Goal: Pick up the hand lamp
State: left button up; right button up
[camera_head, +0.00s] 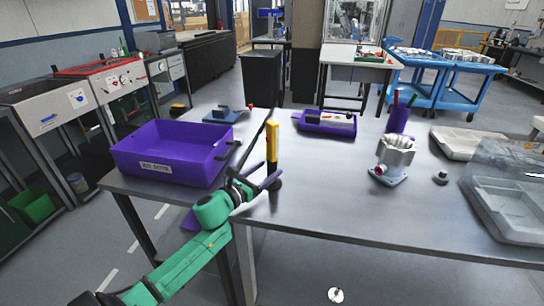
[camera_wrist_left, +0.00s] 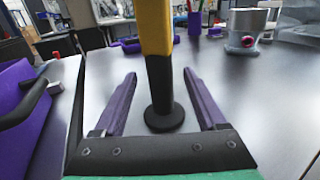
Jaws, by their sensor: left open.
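The hand lamp (camera_head: 271,143) is yellow and black and stands upright near the front edge of the metal table, right of the purple bin. In the left wrist view the lamp (camera_wrist_left: 157,70) shows its yellow upper part, a black lower shaft and a round black foot; its top is cut off. My left gripper (camera_head: 262,174) is open with purple fingers, low beside the lamp's lower part. In the wrist view the lamp appears between the two open fingers (camera_wrist_left: 160,76), with a gap on each side. My right gripper is not in view.
The purple bin (camera_head: 165,150) stands left of the lamp. Behind are a blue-grey part (camera_head: 222,115) and a purple tray (camera_head: 328,123). A machined housing (camera_head: 394,158), a purple pen cup (camera_head: 397,120) and clear trays (camera_head: 510,200) are right.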

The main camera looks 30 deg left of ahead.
pick_arm(q)
jog(key=w, duration=0.2)
jog(key=shift+w+d+f, duration=0.1)
jog(key=shift+w+d, duration=0.05)
jog(key=shift+w, duration=0.2)
jog(key=shift+s, duration=0.15)
jog(key=c, duration=0.3)
grip_shut()
jog(key=shift+r, duration=0.2)
